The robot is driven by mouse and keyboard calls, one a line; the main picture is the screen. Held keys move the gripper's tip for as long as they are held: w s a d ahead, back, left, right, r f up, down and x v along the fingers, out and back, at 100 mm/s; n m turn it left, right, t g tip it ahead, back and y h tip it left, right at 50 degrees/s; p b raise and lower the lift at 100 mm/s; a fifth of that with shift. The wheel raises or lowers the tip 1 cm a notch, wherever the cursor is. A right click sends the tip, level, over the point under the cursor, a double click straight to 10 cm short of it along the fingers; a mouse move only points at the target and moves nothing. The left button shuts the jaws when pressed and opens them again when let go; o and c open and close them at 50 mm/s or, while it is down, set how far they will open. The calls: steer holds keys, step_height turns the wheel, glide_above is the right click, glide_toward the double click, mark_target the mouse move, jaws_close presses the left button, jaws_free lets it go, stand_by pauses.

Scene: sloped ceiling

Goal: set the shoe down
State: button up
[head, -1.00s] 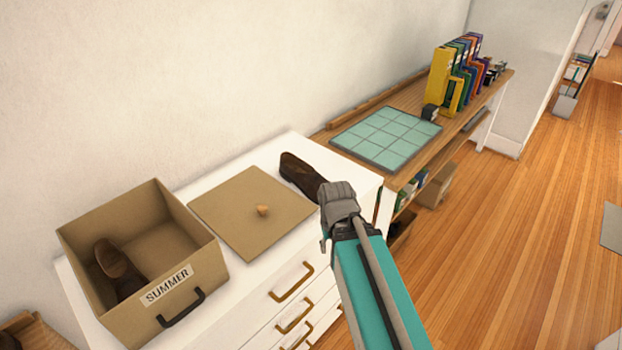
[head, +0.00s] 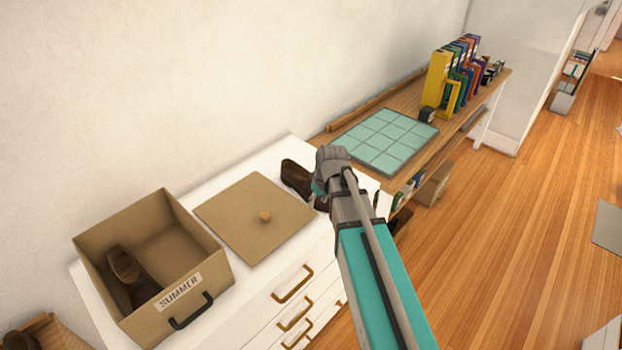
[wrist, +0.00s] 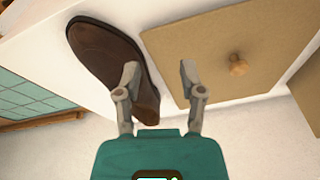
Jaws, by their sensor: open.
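A dark brown shoe (head: 297,178) lies on the white dresser top, beside the tan lid. In the wrist view the shoe (wrist: 100,50) shows its dark upper, with its narrower end near my left-hand finger. My gripper (head: 330,165) is at the right of the shoe in the head view and hides part of it. In the wrist view my gripper (wrist: 159,72) is open. One finger overlaps the shoe's edge and the other is over the lid, with nothing clasped between them. Whether the finger touches the shoe cannot be told.
The tan lid (head: 240,220) with a round knob lies flat on the dresser (head: 240,325). An open box (head: 205,255) labelled SUMMER stands left of it with another brown shoe (head: 130,275) inside. A wooden bench (head: 455,125) holds a teal tiled mat (head: 385,140) and colourful binders (head: 455,75).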

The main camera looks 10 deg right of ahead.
mark_target(304, 182)
steer(key=w+r+n+t+y+p, duration=0.1)
steer(key=w+r+n+p, duration=0.2)
steer(key=w+r, duration=0.3)
steer(key=w+p, duration=0.1)
steer(key=w, duration=0.3)
steer(key=shift+d+r+t, duration=0.15)
steer(key=shift+r+t, duration=0.15)
steer(key=b+x, duration=0.8)
steer(key=shift+f, duration=0.3)
steer(key=shift+f, duration=0.15)
steer(key=b+x, duration=0.3)
steer(key=shift+d+b+x, duration=0.2)
steer(key=shift+b+x, duration=0.7)
steer(key=shift+x, duration=0.05)
steer(key=shift+a, duration=0.15)
